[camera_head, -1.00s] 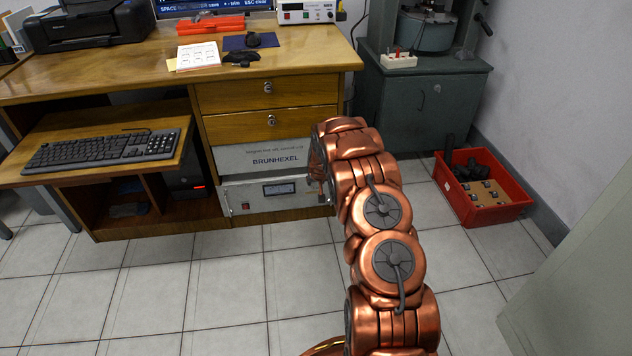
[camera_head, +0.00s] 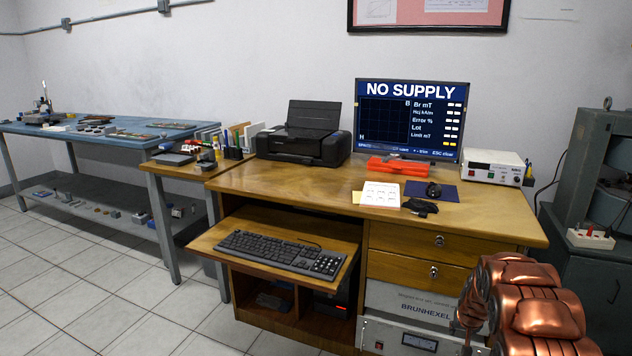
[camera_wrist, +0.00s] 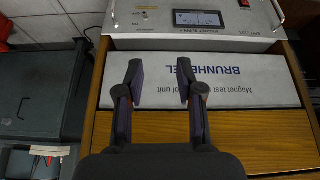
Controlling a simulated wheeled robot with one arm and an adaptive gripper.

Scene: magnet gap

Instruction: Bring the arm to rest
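My copper-coloured arm (camera_head: 535,310) reaches in at the lower right of the head view, in front of the desk's drawer side. My gripper (camera_wrist: 158,72) shows in the wrist view with its two dark fingers apart and nothing between them. Behind the fingers is a pale panel (camera_wrist: 248,85) marked BRUNHEXEL, upside down in that view. I cannot tell the exact distance from the fingers to the panel. The gripper's fingers are not clear in the head view.
The wooden desk (camera_head: 290,190) carries a monitor (camera_head: 408,118) reading NO SUPPLY, a printer (camera_head: 303,140) and a white supply box (camera_head: 493,167). A keyboard (camera_head: 280,253) lies on a pulled-out tray. A green-grey cabinet (camera_head: 590,262) stands at right. Tiled floor (camera_head: 70,290) is clear at left.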

